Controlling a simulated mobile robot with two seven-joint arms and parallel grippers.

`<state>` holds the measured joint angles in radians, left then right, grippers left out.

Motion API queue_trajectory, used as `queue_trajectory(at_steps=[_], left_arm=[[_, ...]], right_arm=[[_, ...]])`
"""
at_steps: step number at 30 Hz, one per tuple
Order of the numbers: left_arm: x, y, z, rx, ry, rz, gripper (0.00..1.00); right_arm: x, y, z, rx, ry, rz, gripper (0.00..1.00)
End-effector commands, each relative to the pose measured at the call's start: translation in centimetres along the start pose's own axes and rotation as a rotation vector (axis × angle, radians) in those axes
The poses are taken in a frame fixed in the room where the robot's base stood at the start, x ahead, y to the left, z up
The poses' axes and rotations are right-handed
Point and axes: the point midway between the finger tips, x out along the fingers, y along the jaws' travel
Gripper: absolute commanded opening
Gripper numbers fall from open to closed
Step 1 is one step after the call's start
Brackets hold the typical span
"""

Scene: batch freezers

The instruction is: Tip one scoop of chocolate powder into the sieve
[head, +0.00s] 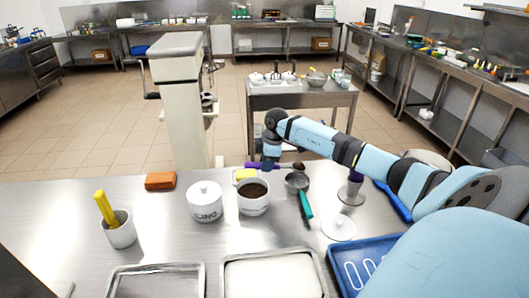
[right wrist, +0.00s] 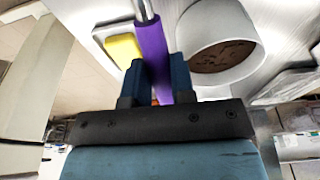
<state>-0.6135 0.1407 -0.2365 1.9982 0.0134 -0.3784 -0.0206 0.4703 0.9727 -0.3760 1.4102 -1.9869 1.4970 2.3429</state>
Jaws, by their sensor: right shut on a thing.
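My right gripper (head: 269,160) is shut on the purple handle of the scoop, above the back of the steel table. It also shows in the right wrist view (right wrist: 158,78), with the purple handle (right wrist: 152,42) between its fingers. The scoop's small brown-looking head (head: 298,167) is at the right end of the handle, at the far rim of the sieve; its exact height is unclear. The sieve (head: 296,183) has a teal handle pointing toward me. The white pot (head: 254,208) of chocolate powder stands open to the left of the sieve. My left gripper is out of view.
A lidded white jar (head: 205,203), an orange block (head: 160,181) and a white cup (head: 120,235) stand left. A yellow sponge (head: 245,174) lies behind the pot. A loose white lid (head: 339,229), purple-handled tool (head: 351,190) and blue tray (head: 390,243) are right.

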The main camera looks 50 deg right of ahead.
Motion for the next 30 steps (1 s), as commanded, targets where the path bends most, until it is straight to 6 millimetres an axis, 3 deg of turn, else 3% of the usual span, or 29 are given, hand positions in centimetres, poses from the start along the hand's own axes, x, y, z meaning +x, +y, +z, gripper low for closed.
queue_trajectory(at_steps=[12, 21, 30], left_arm=[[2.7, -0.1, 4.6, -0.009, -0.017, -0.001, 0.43], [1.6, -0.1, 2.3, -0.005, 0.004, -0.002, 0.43], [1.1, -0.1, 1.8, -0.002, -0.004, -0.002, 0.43]], right_arm=[[-3.2, 0.0, 1.2, 0.005, 0.324, 0.003, 0.00], [-6.3, 0.0, 2.9, 0.011, 0.583, -0.001, 0.00], [-8.4, 0.1, 5.0, 0.014, 0.841, 0.000, 0.00]])
